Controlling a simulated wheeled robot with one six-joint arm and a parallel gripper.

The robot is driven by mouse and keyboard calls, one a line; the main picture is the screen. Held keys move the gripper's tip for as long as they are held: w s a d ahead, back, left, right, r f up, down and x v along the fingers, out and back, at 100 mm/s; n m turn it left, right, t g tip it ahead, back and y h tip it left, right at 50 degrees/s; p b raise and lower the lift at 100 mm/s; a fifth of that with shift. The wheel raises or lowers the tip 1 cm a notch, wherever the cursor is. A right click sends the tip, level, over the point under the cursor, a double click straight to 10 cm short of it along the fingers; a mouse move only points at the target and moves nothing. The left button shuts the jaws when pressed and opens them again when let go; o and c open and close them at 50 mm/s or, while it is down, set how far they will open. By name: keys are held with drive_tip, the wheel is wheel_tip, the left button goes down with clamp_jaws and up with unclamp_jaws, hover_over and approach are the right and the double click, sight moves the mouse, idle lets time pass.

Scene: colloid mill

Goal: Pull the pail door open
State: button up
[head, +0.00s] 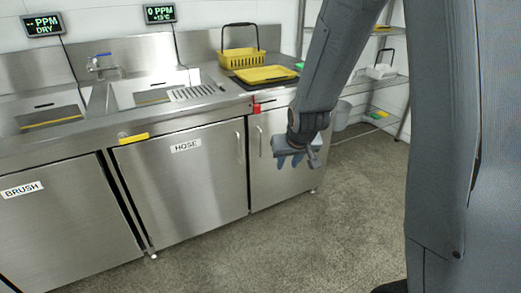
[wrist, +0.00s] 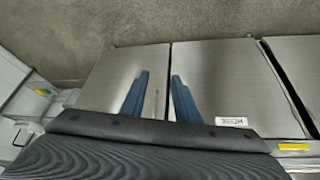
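The right-hand steel cabinet door (head: 282,181) is closed; no label on it is visible, and my arm covers part of its upper area. Its upright bar handle (head: 260,141) is near its left edge. My gripper (head: 292,158) is in front of this door, to the right of the handle in the head view. In the wrist view my gripper (wrist: 159,82) is open, its two blue fingers apart. The same door (wrist: 110,75) shows there, with its handle (wrist: 150,101) appearing between the fingers. I see no contact with it.
The closed HOSE door (head: 190,185) adjoins on the left, with its own handle (head: 239,148). The closed BRUSH door (head: 65,225) is further left. A steel counter (head: 215,104) with sinks runs above. The floor (head: 290,240) in front is clear. A wire shelf (head: 375,90) stands behind right.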

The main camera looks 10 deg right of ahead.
drive_tip(key=w+f+t+b, duration=0.3)
drive_tip(key=w+f, duration=0.2)
drive_tip(key=w, duration=0.5)
drive_tip(key=w+f+t+b, duration=0.2)
drive_tip(key=w+f+t, duration=0.15)
drive_tip(key=w, duration=0.65)
drive_tip(key=n+t+y+b, duration=0.1)
drive_tip(key=t+y+b, duration=0.1)
drive_tip(key=t+b, duration=0.3)
approach(261, 141)
drive_tip(key=shift+t, duration=0.25)
drive_tip(key=shift+w+a+f+b, duration=0.1)
drive_tip(key=shift+w+f, duration=0.05)
drive_tip(key=shift+w, duration=1.25)
drive_tip(key=shift+w+a+f+b, duration=0.15)
drive_tip(key=shift+w, duration=1.3)
drive_tip(key=shift+w+a+f+b, duration=0.1)
drive_tip(key=shift+w, duration=1.3)
clamp_jaws()
